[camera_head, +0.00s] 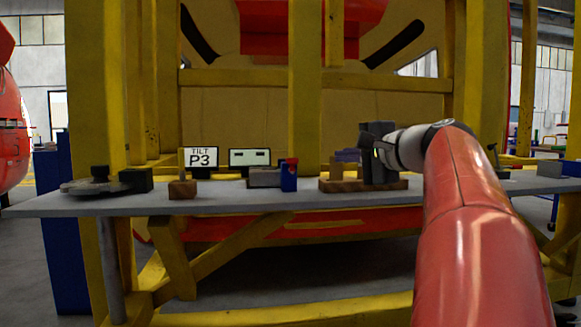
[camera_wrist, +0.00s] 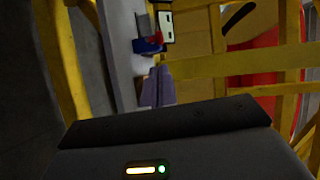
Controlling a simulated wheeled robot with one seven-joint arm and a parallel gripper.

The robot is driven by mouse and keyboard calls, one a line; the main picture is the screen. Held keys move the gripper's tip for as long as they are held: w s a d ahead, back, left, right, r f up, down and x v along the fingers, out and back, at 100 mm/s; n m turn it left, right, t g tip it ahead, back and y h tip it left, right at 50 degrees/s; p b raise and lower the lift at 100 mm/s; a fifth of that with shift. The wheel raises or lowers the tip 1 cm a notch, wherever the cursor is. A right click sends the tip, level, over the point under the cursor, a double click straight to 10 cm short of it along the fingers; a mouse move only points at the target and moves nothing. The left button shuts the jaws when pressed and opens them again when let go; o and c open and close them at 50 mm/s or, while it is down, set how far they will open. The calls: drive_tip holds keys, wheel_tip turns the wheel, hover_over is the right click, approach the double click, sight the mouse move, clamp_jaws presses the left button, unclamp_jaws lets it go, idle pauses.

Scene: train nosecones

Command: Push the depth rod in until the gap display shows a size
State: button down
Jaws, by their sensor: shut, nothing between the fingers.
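The small screen (camera_head: 250,157) on the bench shows two short dashes and no size; I take it as the gap display. It also shows in the wrist view (camera_wrist: 167,25). A grey block (camera_head: 264,178) sits below it, beside a blue block with a red top (camera_head: 289,175), which also shows in the wrist view (camera_wrist: 150,45). I cannot clearly pick out the depth rod. My gripper (camera_head: 340,156) is shut and empty, its fingers pointing left, to the right of the blue block and apart from it. Its purple-grey fingers lie together in the wrist view (camera_wrist: 158,72).
A small wooden block (camera_head: 183,188) and a dark round-footed tool (camera_head: 98,183) stand at left. Yellow posts (camera_head: 305,90) rise behind the grey bench (camera_head: 235,203).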

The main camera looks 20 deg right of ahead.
sight(296, 159)
drive_tip(key=p+x, duration=0.1)
drive_tip(key=x, duration=1.2)
drive_tip(key=shift+w, duration=0.4)
